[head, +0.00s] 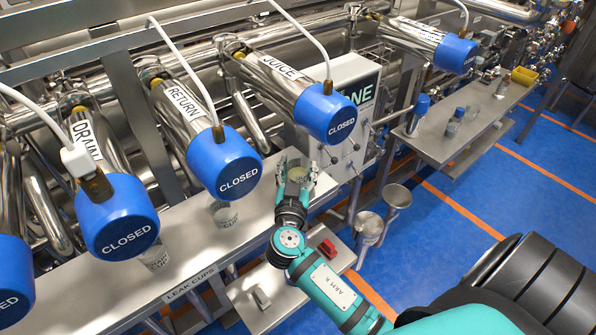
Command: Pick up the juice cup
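The juice cup (298,174) is a small clear cup with a pale yellowish content. It stands upright near the bench's far edge, below the blue valve cap of the pipe marked JUICE (325,112). My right gripper (297,170) reaches in from the lower right with its fingers on either side of the cup. I cannot tell whether they touch it or leave a gap, nor whether the cup's base rests on the bench; the gripper hides its lower part. My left gripper is not in view.
The steel bench (190,255) labelled LEAK CUPS also carries a return cup (225,214) and a drain cup (154,257). Blue closed valve caps overhang it. A lower shelf with a red block (326,248) lies beneath my arm. Two round steel stools or pedals (369,222) stand right.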

